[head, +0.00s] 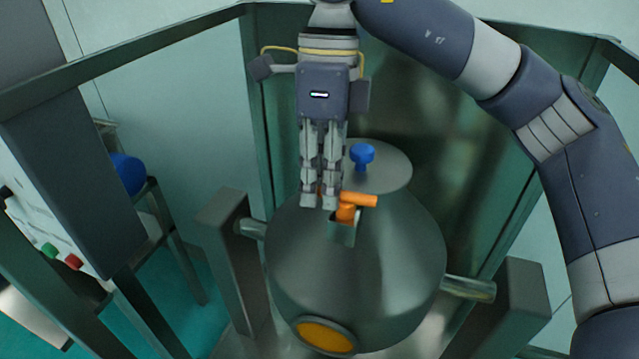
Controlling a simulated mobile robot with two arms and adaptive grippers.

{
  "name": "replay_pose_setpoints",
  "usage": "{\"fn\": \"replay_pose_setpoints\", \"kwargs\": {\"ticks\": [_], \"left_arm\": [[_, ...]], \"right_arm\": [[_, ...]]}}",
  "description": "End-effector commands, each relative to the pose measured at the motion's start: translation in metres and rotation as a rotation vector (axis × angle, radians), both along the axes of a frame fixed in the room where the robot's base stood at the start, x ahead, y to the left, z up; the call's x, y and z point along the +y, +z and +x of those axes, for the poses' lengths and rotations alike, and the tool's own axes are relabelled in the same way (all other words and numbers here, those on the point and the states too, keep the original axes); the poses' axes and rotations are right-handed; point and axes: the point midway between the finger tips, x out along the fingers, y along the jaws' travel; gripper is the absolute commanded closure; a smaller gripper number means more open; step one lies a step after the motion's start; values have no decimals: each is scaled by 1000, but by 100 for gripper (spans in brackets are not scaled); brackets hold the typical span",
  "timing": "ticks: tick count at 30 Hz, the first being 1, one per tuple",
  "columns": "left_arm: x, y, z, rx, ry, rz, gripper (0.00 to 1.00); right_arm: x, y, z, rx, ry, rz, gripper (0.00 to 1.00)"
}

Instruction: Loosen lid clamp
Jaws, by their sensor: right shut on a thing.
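The lid clamp is an orange T-shaped handle (357,201) on a small grey bracket (344,231) at the front edge of the vessel's lid. The round grey lid (393,172) has a blue knob (362,155) on top. My right gripper (320,203) comes down from above with its fingers close together, shut on the left part of the orange handle. A little orange shows between the fingers; the right end of the handle sticks out free. The fingers hide part of the lid's left side. My left gripper is not in view.
The dark rounded vessel (350,265) has a yellow round port (324,337) low in front and hangs between two grey posts (226,215) (510,300). Dark frame rails (130,55) surround it. A control box with green and red buttons (73,261) stands left.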

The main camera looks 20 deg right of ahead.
Motion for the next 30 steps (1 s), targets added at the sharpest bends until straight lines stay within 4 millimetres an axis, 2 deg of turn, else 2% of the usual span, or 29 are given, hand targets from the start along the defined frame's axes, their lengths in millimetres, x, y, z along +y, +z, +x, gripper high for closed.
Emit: {"fn": "replay_pose_setpoints", "kwargs": {"ticks": [17,18,21,30], "left_arm": [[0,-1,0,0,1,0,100],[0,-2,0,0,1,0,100],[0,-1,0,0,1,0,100],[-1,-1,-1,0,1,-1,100]], "right_arm": [[-2,-3,0,8,-31,-7,100],[-2,-3,0,8,-31,-7,83],[-2,-3,0,7,-31,-6,64],[-1,-1,0,4,-32,-3,64]]}}
